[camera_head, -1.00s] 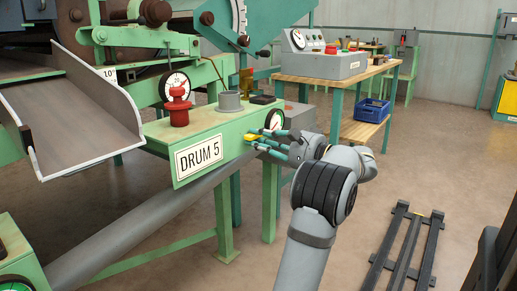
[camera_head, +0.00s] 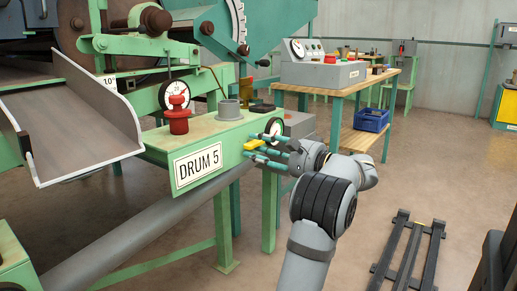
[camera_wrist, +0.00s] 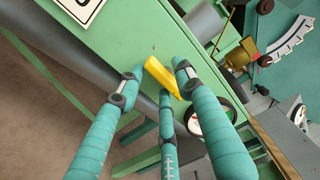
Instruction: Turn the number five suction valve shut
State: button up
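A yellow lever handle (camera_head: 253,144) sits on the front face of the green bench (camera_head: 215,151) marked DRUM 5, right of that label. The wrist view shows the lever (camera_wrist: 162,77) slanting down to the right, clear of the bench face. My gripper (camera_head: 258,147) is at the lever, with its teal fingers spread. In the wrist view, the gripper (camera_wrist: 157,88) has one finger left of the lever, one right of it and one below it. The fingers look apart from each other; I cannot tell whether any touches the lever.
A dial gauge (camera_head: 274,128) is just right of the lever. A grey pipe (camera_head: 145,228) runs below. A dark pallet (camera_head: 408,252) lies on the floor at right.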

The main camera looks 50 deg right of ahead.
jog(key=s, duration=1.2)
jog(key=shift+d, duration=0.15)
jog(key=w, duration=1.1)
jog(key=shift+w+a, duration=0.2)
jog(key=shift+w, duration=0.2)
jog(key=shift+w+r, duration=0.1)
jog(key=shift+w, duration=0.05)
jog(key=shift+p, duration=0.3)
